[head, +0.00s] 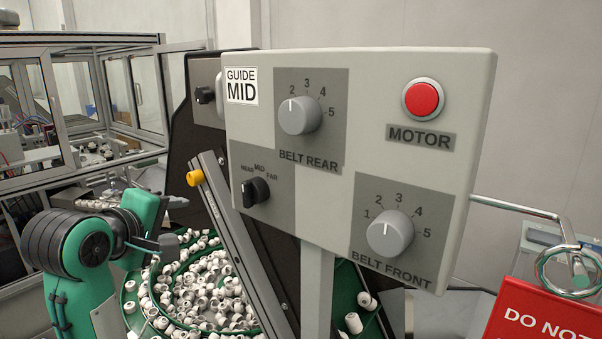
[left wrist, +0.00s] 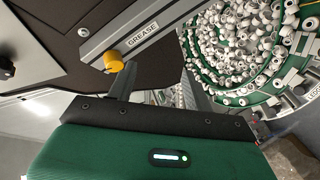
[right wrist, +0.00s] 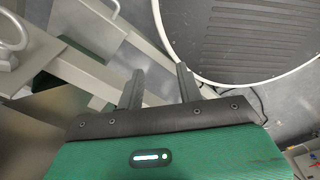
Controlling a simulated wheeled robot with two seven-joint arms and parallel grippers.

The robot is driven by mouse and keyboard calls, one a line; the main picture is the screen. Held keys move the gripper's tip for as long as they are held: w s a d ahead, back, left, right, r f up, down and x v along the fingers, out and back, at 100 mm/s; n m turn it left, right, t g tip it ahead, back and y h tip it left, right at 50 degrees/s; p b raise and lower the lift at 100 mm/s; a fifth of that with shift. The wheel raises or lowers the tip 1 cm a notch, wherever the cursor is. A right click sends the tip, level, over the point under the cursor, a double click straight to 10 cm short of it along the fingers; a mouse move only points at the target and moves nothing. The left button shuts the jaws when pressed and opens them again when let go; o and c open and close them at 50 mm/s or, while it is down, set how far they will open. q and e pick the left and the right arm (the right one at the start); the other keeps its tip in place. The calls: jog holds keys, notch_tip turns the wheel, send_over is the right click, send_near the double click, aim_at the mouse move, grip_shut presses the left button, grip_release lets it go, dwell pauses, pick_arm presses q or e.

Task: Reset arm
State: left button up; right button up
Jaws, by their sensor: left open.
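My left gripper (head: 172,223) is at the left in the head view, over the near edge of the green bowl of white caps. Its jaws are open and I see nothing between them. In the left wrist view one dark finger (left wrist: 123,80) shows below the yellow knob of the GREASE bar; whether they touch I cannot tell. My right gripper (right wrist: 160,83) is outside the head view. In the right wrist view its two fingers stand apart and empty, with a round ribbed dark surface (right wrist: 240,35) beyond.
A grey control panel (head: 370,150) with knobs and a red MOTOR button (head: 423,99) fills the middle. The slanted bar (head: 240,245) with a yellow knob (head: 195,178) stands right of my left gripper. White caps (head: 215,290) fill the bowl. A red sign (head: 540,315) is at lower right.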

pick_arm(q)
jog(key=s+f+m+g+y, duration=0.1)
jog(key=s+f+m+g, duration=0.2)
jog(key=f, duration=1)
jog(key=s+f+m+g+y, duration=0.1)
jog(key=s+f+m+g, duration=0.3)
jog(key=f, duration=1)
jog(key=s+f+m+g, duration=0.2)
jog(key=s+f+m, duration=0.2)
jog(key=s+f, duration=0.65)
jog(key=s+f+m+g, duration=0.1)
jog(key=s+f+m, duration=0.3)
jog(key=s+f, duration=0.65)
notch_tip(320, 180, down, 30)
jog(key=s+g+b, duration=0.1)
jog(key=s+b, duration=0.1)
jog(key=b, duration=0.1)
jog(key=s+a+f+b, duration=0.1)
jog(key=s+a+f, duration=0.1)
jog(key=s+f, duration=0.7)
jog(key=s+a+f+g+b, duration=0.1)
jog(key=s+f, duration=0.9)
jog(key=f, duration=0.4)
jog(key=shift+s+a+y, duration=0.25)
jog(key=shift+a+y, duration=0.1)
jog(key=shift+y, duration=0.05)
